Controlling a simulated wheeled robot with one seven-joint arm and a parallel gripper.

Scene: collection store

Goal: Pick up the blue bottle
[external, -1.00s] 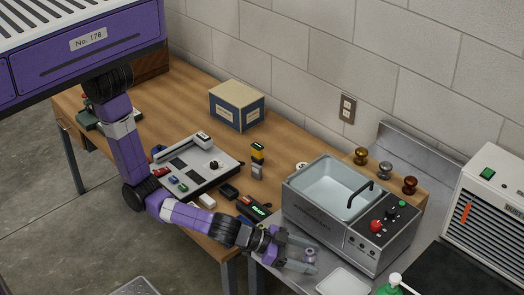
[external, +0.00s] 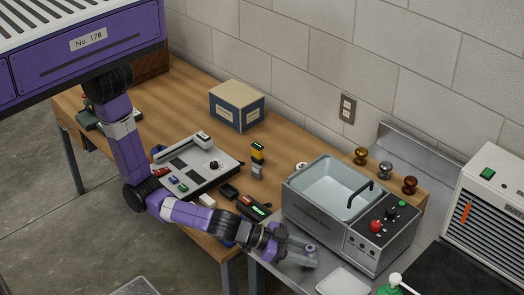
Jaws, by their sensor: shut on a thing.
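My gripper (external: 306,252) is low over the metal counter at the lower middle, just in front of the steel basin unit. Its grey fingers are closed around a small grey, round-topped thing (external: 310,248). The fingers hide most of it, and I cannot tell from its colour whether it is the blue bottle. No clearly blue bottle shows elsewhere. A bit of blue (external: 227,241) shows below my forearm at the wooden table's edge, too covered to identify.
The steel basin unit (external: 345,235) stands close behind my gripper. Small devices crowd the wooden table (external: 180,100) near my forearm. Three knobs (external: 385,169) stand behind the basin.

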